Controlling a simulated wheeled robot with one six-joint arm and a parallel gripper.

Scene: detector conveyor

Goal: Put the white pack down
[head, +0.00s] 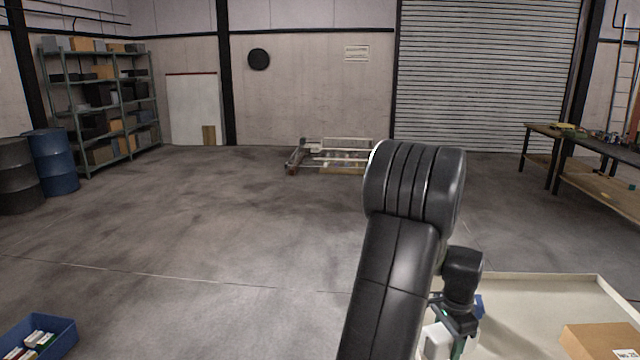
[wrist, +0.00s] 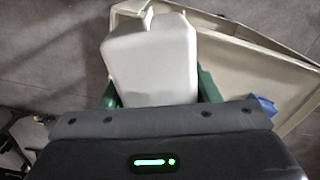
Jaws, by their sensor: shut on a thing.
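The white pack (wrist: 152,58) looks like a pale jug with a narrow neck at its top in the wrist view. My gripper (wrist: 157,92) is shut on it, with a green finger on each side. In the head view the white pack (head: 437,341) shows only in part at the bottom edge, below my wrist and partly behind my gripper (head: 456,328). It is by the left side of a cream tray-like surface (head: 535,290). I cannot tell whether its underside touches anything.
A cardboard box (head: 602,340) sits on the cream surface at the right. A small blue thing (wrist: 263,106) lies near the pack. A blue bin (head: 38,338) with small packs is at the lower left. A workbench (head: 590,165) stands far right; the middle floor is clear.

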